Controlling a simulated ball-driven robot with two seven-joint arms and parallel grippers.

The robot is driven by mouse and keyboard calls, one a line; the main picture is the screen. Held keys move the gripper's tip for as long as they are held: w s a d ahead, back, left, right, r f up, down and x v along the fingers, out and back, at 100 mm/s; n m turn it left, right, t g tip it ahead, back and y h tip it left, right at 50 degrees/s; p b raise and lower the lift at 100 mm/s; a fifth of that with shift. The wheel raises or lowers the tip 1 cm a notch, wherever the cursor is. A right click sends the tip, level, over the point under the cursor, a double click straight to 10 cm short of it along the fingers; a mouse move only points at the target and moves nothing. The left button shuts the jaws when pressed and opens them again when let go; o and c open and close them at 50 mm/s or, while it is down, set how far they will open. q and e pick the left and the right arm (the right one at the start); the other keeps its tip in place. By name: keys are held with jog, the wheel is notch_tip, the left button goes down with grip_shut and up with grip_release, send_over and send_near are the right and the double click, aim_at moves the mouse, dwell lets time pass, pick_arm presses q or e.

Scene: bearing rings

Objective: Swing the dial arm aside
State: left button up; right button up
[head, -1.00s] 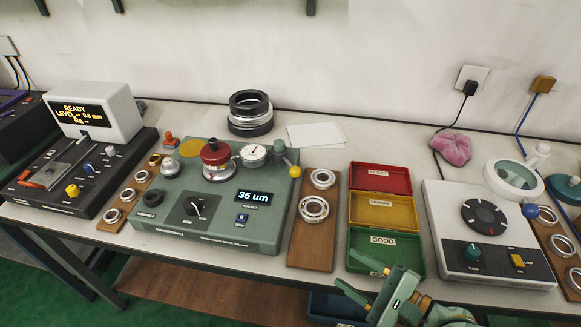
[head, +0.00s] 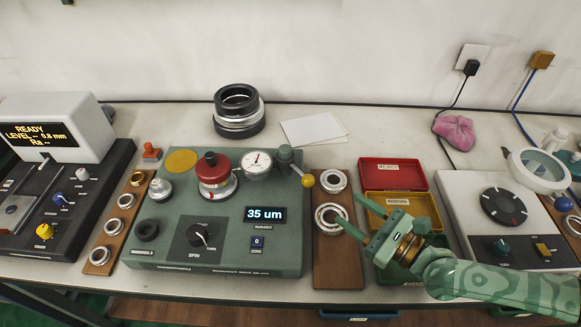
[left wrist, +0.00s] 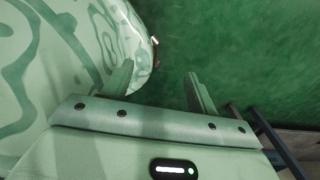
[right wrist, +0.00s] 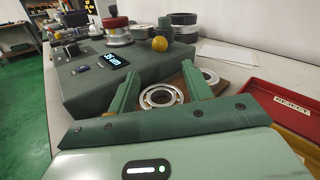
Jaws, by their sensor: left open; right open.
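The green gauge (head: 220,240) stands in the middle of the bench, its display reading 35 um. Its round white dial (head: 257,163) sits beside the red-topped spindle (head: 214,172). The dial arm has a green pivot post (head: 284,154) and a yellow ball (head: 307,180) at the right edge of the gauge; the ball also shows in the right wrist view (right wrist: 160,44). My right gripper (head: 349,210) is open and empty, right of the ball, above the wooden ring board. My left gripper (left wrist: 158,82) is open and empty over the green floor, outside the head view.
The wooden board (head: 338,270) carries two bearing rings (head: 331,218). Red (head: 392,172) and yellow (head: 400,203) bins stand right of it, partly behind my right arm. Black and silver rings (head: 238,112) are stacked behind the gauge. White paper (head: 311,129) lies at the back.

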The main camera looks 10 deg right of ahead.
aim_at(310, 181)
jog(key=x, duration=0.5)
jog(key=shift+w+a+r, duration=0.1)
jog(key=x, duration=1)
jog(key=shift+b, duration=0.35)
pick_arm(q)
jog(key=shift+s+d+f, duration=0.3)
jog(key=shift+s+d, duration=0.05)
jog(key=shift+s, duration=0.2)
